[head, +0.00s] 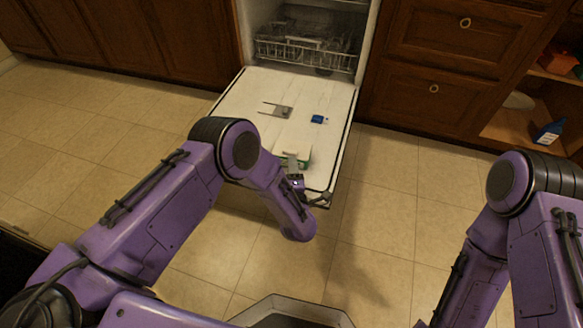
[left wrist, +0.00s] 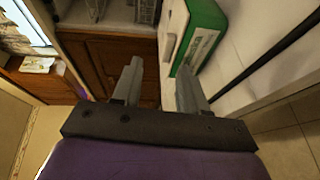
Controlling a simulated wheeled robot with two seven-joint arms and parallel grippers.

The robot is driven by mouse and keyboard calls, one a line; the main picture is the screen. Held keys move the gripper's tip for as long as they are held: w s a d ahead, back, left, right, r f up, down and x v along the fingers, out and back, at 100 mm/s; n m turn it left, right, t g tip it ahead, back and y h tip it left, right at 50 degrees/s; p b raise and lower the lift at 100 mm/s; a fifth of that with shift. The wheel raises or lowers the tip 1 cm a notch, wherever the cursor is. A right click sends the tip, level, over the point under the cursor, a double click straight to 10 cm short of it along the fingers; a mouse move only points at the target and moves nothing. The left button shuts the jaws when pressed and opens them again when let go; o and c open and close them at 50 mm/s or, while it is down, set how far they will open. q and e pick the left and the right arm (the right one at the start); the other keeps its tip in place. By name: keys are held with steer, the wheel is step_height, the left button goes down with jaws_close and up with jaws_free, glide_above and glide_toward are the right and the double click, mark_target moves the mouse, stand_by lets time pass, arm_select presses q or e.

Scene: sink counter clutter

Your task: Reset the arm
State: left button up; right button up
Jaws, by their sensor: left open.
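My left arm reaches over the open dishwasher door in the head view. Its gripper (head: 292,160) is at the door's near part, close to a green and white box (head: 303,154), and the wrist partly hides it. In the left wrist view the two grey fingers (left wrist: 159,68) are apart with nothing between them. The green and white box (left wrist: 203,35) is just beyond the right finger; whether they touch cannot be told. My right arm (head: 520,225) is at the right of the head view, and its gripper is out of the picture.
The white dishwasher door (head: 245,95) lies open over the tiled floor. A grey pronged thing (head: 280,111) and a small blue thing (head: 318,119) lie on it. A rack (head: 305,53) is inside. Wooden cabinets flank it; an open shelf (head: 515,130) is at right. Floor right of the door is clear.

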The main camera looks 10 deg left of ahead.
arm_select(q)
steer(key=shift+a, duration=0.25)
